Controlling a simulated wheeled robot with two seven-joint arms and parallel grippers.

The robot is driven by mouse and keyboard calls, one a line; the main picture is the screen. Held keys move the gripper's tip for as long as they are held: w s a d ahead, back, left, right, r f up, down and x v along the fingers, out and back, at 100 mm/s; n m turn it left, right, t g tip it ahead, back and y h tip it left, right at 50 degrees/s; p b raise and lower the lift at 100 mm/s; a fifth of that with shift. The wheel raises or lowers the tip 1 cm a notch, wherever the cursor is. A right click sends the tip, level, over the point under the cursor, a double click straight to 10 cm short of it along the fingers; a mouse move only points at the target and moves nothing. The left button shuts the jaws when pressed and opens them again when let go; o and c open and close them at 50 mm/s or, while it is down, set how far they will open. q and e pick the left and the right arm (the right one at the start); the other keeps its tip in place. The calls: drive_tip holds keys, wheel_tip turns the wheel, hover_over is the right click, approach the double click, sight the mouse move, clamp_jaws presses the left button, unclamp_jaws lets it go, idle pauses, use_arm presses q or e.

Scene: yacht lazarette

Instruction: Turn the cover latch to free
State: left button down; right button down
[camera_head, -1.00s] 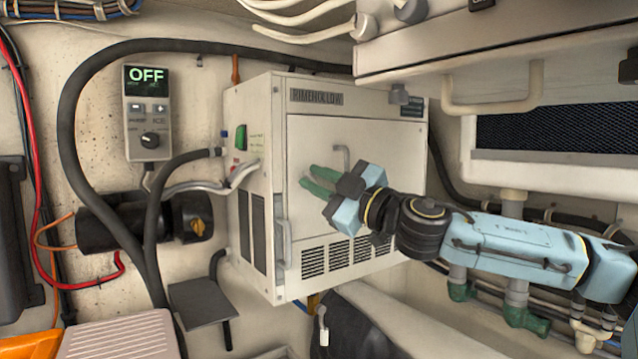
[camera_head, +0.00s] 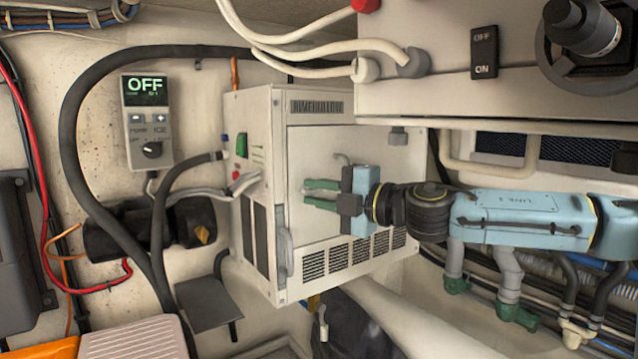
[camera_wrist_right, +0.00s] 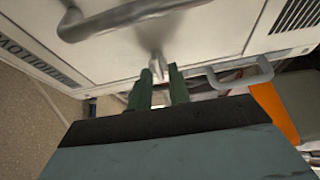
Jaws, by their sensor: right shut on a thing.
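The white box unit (camera_head: 262,110) on the wall has a front cover (camera_head: 325,150) with a bent grey handle (camera_head: 343,158). My right gripper (camera_head: 305,193) reaches in from the right, with its green fingers at the left side of the cover. In the right wrist view, a small pale grey latch (camera_wrist_right: 157,66) stands out from the cover between the fingertips. My right gripper (camera_wrist_right: 160,80) is shut on it there. In the head view the fingers hide the latch, and its exact angle is hard to tell. My left gripper is not in view.
A grey handle (camera_head: 283,250) runs along the unit's left front edge; it also shows close to the fingers in the right wrist view (camera_wrist_right: 240,76). A control panel reading OFF (camera_head: 147,120) hangs at left. A thick black hose (camera_head: 68,130) loops beside it. An overhead cabinet (camera_head: 430,90) overhangs my arm.

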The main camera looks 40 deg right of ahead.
idle(0.3)
drive_tip(key=c, duration=1.3)
unclamp_jaws()
drive_tip(key=shift+s+d+b, duration=0.15)
drive_tip(key=shift+s+b, duration=0.2)
drive_tip(key=shift+b, duration=0.1)
drive_tip(key=b+v, duration=0.7)
drive_tip(key=v, duration=0.5)
drive_tip(key=shift+s, duration=0.35)
